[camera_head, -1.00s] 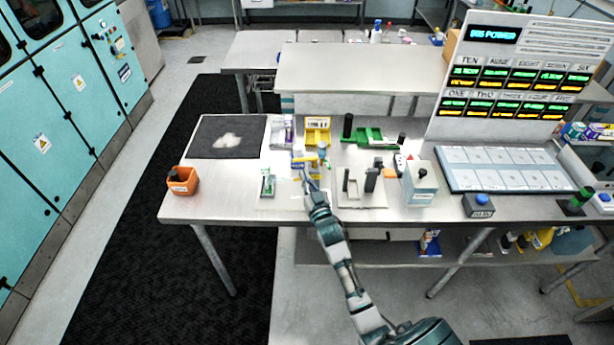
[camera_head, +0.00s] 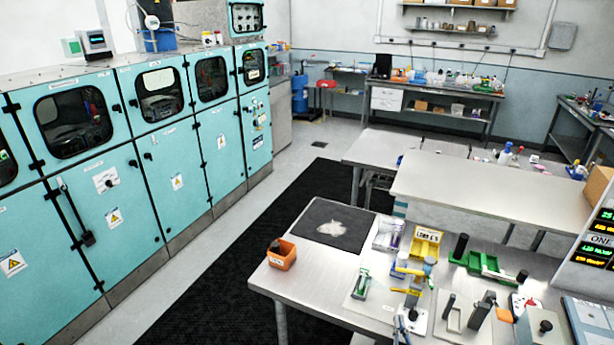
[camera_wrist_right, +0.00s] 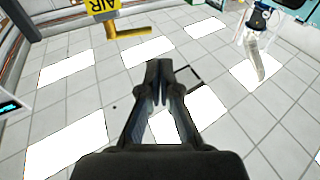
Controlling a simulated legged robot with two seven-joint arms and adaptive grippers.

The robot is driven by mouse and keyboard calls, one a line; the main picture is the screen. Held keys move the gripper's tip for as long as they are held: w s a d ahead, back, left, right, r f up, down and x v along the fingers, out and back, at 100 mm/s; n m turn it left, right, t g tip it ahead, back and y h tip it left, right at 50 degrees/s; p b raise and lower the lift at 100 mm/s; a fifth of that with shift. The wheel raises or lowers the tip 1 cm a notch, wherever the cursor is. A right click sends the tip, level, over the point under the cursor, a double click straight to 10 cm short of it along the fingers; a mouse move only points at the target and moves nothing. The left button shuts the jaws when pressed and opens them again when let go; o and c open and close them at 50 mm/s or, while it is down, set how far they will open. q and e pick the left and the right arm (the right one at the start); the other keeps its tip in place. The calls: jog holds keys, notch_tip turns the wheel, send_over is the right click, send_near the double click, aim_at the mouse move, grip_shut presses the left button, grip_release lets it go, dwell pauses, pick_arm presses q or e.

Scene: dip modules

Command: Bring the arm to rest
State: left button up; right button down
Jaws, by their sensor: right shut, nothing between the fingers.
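My right gripper (camera_head: 402,322) shows at the bottom edge of the head view, in front of the workbench (camera_head: 318,296). Only its tip end shows there; the rest of the arm is out of frame. In the right wrist view its two dark fingers (camera_wrist_right: 159,72) are together with nothing between them. Behind them are pale ceiling tiles and bright light panels. My left gripper is in neither view.
The bench holds an orange bin (camera_head: 283,259), a black mat (camera_head: 318,237), a yellow tray (camera_head: 427,238) and a green tray (camera_head: 480,262). Teal cabinets (camera_head: 185,185) line the left. In the right wrist view a yellow AIR label (camera_wrist_right: 104,6) shows at top.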

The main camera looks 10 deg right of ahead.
jog(key=s+a+f+n+g+y, duration=0.1)
jog(key=s+a+f+g, duration=0.3)
jog(key=f, duration=0.3)
jog(key=s+a+f+n+g+y, duration=0.1)
jog(key=s+a+f+g, duration=0.1)
jog(key=s+f+g, duration=0.35)
jog(key=s+a+f+n+g+y, duration=0.1)
jog(key=s+a+f+g, duration=0.15)
jog(key=s, duration=0.75)
jog(key=s+a+f+n+g, duration=0.1)
jog(key=s+f+g, duration=0.3)
jog(key=s, duration=0.5)
notch_tip(320, 180, down, 26)
jog(key=s+g, duration=0.2)
jog(key=s, duration=0.1)
jog(key=s+d+f, duration=0.2)
jog(key=s+f, duration=1.4)
jog(key=s, duration=0.1)
jog(key=shift+d+f+g, duration=0.15)
jog(key=shift+d+g, duration=0.25)
